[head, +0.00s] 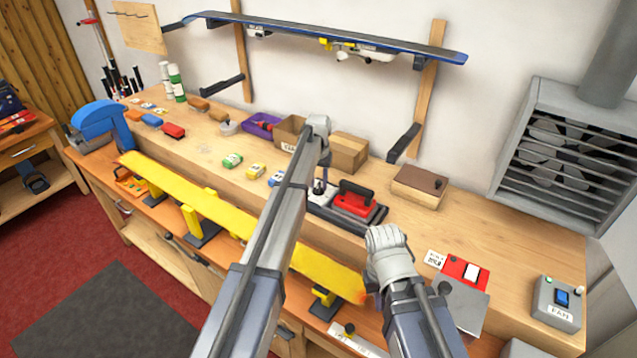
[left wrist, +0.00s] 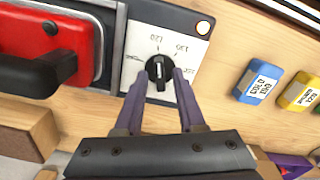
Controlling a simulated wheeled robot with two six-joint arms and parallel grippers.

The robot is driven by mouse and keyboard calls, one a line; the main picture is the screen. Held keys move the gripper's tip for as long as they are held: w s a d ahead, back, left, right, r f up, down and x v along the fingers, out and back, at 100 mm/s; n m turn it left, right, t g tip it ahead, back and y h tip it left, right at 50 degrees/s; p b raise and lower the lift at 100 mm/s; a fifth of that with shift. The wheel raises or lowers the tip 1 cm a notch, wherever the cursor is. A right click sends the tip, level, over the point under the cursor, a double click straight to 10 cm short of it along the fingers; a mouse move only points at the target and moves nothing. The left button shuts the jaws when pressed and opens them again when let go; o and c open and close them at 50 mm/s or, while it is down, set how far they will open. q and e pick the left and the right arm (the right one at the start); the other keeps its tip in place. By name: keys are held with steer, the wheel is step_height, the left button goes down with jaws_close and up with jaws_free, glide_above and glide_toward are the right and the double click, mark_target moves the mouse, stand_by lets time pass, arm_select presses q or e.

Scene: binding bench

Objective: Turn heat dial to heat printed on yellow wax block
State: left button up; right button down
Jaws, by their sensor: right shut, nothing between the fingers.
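The black heat dial (left wrist: 160,72) sits on a white plate (left wrist: 134,58) marked 120, 130 and other numbers too small to read. A pale line shows on the dial, toward its lower edge in the left wrist view. My left gripper (left wrist: 163,72) has its two purple fingertips on either side of the dial; I cannot tell whether they press on it. It also shows over the heater in the head view (head: 319,187). The yellow wax block (left wrist: 301,92) lies beside a blue block (left wrist: 260,84); its print is unreadable. My right gripper (head: 385,243) is shut and empty near the bench front.
A red block with a black handle (head: 354,200) sits on the heater beside the dial. Cardboard boxes (head: 348,152) stand behind it. A long yellow board (head: 230,215) runs along the front.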

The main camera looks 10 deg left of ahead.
mark_target(318, 186)
arm_select(q)
steer(key=shift+o, duration=0.2)
step_height(318, 186, up, 8)
steer(key=p, duration=0.8)
steer(key=shift+f, duration=0.1)
steer(key=shift+s, duration=0.1)
steer(key=s+d+f+m+b, duration=0.1)
steer(key=s+d+f+b, duration=0.1)
steer(key=s, duration=1.1)
steer(key=s+d+f+m+b, duration=0.1)
steer(key=s+d, duration=0.4)
steer(key=s, duration=0.8)
steer(key=s+d+f+m+y+b, duration=0.1)
steer(key=s+d+f+b, duration=0.2)
steer(key=s, duration=1.1)
steer(key=shift+d+f+b, duration=0.35)
steer(key=shift+f+b, duration=0.25)
steer(key=shift+b, duration=0.15)
